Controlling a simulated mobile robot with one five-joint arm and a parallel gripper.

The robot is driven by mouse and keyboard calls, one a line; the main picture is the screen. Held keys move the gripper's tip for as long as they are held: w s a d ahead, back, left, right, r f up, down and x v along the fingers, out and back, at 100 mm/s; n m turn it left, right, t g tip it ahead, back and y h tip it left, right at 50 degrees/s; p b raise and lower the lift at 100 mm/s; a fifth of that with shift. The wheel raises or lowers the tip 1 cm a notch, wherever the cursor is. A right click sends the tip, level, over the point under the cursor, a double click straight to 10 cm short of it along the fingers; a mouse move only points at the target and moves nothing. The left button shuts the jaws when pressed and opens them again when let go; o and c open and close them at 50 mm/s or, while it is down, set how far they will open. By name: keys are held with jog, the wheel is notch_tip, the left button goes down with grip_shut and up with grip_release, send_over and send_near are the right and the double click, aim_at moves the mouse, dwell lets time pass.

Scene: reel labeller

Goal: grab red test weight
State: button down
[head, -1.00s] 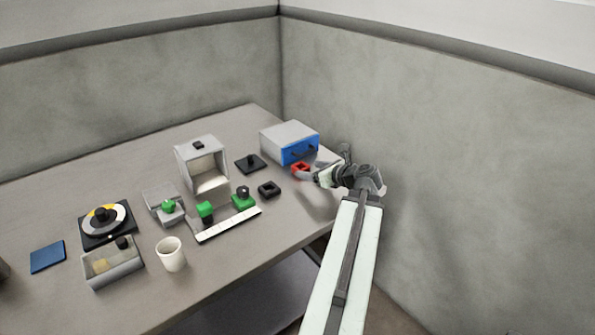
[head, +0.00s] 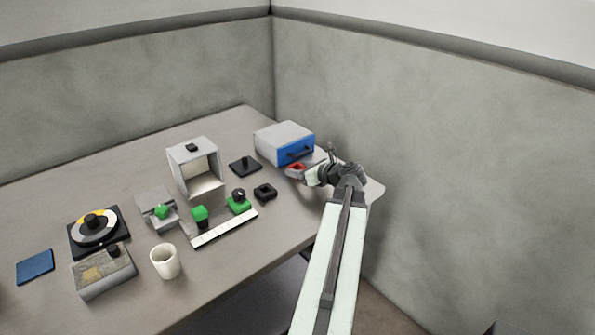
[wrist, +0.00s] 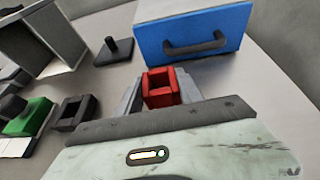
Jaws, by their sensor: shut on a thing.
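The red test weight (head: 295,169) is a small red block with a square opening in its top. It is at my gripper (head: 306,173), in front of the blue-fronted box. In the wrist view the red weight (wrist: 161,87) sits between the two grey fingers of my gripper (wrist: 160,92), which are shut on it. The fingers hide its sides. I cannot tell whether it touches the table or is held just above it.
A grey box with a blue drawer front and dark handle (head: 300,146) stands just behind the weight. A black square ring (head: 265,191) and a black knobbed plate (head: 245,165) are to the left. A white cup (head: 166,261) stands near the table's front edge.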

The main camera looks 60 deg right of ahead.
notch_tip(320, 180, up, 10)
jog(key=p, duration=1)
